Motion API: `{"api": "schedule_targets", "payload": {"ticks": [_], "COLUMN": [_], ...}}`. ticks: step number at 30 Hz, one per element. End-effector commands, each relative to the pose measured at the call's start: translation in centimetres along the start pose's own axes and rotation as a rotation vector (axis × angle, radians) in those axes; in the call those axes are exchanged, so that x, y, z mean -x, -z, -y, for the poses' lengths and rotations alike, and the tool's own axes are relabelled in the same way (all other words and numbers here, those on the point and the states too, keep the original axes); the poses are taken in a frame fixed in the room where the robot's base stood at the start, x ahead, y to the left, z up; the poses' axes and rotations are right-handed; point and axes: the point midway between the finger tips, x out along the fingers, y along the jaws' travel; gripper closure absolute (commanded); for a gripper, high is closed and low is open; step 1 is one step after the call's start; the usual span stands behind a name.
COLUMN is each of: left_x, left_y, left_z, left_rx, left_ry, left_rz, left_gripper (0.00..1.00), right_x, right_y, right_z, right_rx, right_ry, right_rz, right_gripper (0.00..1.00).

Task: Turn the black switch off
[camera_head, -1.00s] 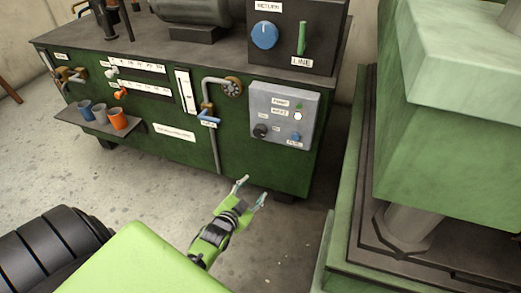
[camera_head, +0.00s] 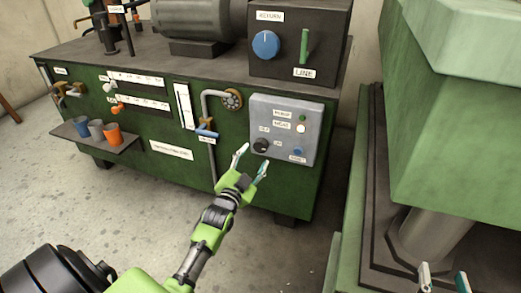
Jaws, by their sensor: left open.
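The black switch (camera_head: 261,145) is a round dark knob at the lower left of the grey control panel (camera_head: 307,112) on the green machine's front. My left gripper (camera_head: 252,160) is open and empty, just below and left of the switch in the picture. Its two fingertips are apart, one near the knob's left side and one below it. I cannot tell whether either touches the panel. My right gripper (camera_head: 444,280) shows only its two fingertips at the bottom right edge; they are apart with nothing visible between them.
The panel also has a white button (camera_head: 301,128) and a blue button (camera_head: 297,152). A pipe with a blue handle (camera_head: 207,134) runs left of the panel. A shelf (camera_head: 122,146) with cups sticks out further left. A large green press (camera_head: 440,130) stands at right.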

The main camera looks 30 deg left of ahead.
Motion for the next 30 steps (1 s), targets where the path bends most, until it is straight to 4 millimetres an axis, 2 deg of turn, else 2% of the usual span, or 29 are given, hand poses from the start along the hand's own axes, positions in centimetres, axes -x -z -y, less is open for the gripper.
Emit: {"api": "schedule_targets", "payload": {"ticks": [9,15,21,29,30], "left_x": [-4.3,-6.1,-6.8,-6.8,-6.8], "left_y": [-0.1,-0.1,0.0,0.0,0.0], "left_z": [0.0,0.0,0.0,0.0,0.0], "left_rx": [0.000,-0.001,-0.001,-0.001,-0.001], "left_ry": [0.001,0.001,0.000,-0.001,-0.001], "left_rz": [-0.001,0.000,0.000,0.001,0.001], "left_gripper": [0.49,0.49,0.49,0.49,0.54], "right_x": [0.4,1.4,2.1,2.2,2.2], "right_y": [6.6,9.7,11.0,11.2,11.2], "right_z": [0.9,1.2,1.4,1.4,1.4], "right_rx": [-0.006,-0.010,-0.013,-0.013,-0.013], "right_ry": [0.019,0.027,0.030,0.031,0.031], "right_rz": [-0.319,-0.469,-0.534,-0.541,-0.541], "right_gripper": [0.60,0.60,0.60,0.60,0.60]}}
